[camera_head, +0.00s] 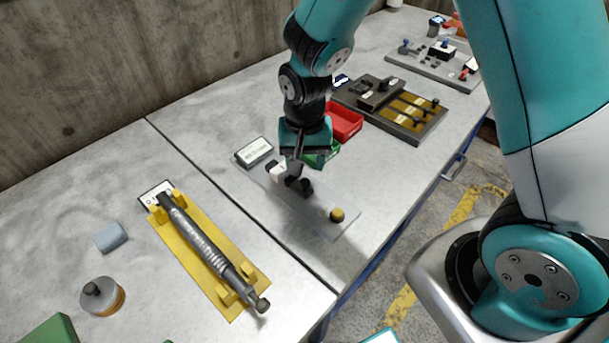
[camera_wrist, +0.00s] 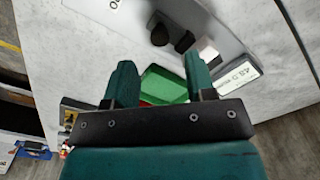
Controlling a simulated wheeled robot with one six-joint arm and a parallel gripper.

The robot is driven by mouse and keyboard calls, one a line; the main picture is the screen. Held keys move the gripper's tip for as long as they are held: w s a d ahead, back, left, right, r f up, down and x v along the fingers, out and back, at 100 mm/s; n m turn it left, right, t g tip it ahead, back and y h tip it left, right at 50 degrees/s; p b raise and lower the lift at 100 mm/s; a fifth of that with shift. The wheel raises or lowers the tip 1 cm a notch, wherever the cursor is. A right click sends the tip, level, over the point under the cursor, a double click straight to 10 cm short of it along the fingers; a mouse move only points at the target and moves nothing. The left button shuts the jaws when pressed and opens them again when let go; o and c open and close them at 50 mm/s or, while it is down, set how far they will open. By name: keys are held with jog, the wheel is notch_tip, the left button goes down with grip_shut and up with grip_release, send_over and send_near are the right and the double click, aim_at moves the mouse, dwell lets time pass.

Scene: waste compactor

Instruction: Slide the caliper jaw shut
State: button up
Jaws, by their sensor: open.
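The caliper is a flat grey plate (camera_head: 328,217) on the metal table, below my gripper in the head view. A white block (camera_head: 277,172), a black block (camera_head: 293,170) and a black knob (camera_head: 306,187) stand on it, with a yellow-topped knob (camera_head: 337,214) near its front end. In the wrist view the black knob (camera_wrist: 160,33), black block (camera_wrist: 184,42) and white block (camera_wrist: 207,50) lie beyond the fingertips. My gripper (camera_wrist: 158,63) is open, with nothing between its fingers. Contact with the caliper cannot be told.
A green bin (camera_head: 322,157) and a red bin (camera_head: 343,121) stand behind. A dark fixture (camera_head: 395,108) is farther back. A torque wrench on a yellow stand (camera_head: 220,285) is at left. Table front right of the plate is clear.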

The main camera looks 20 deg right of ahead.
aim_at(305, 181)
notch_tip(305, 181, down, 6)
jog(key=shift+r, duration=0.15)
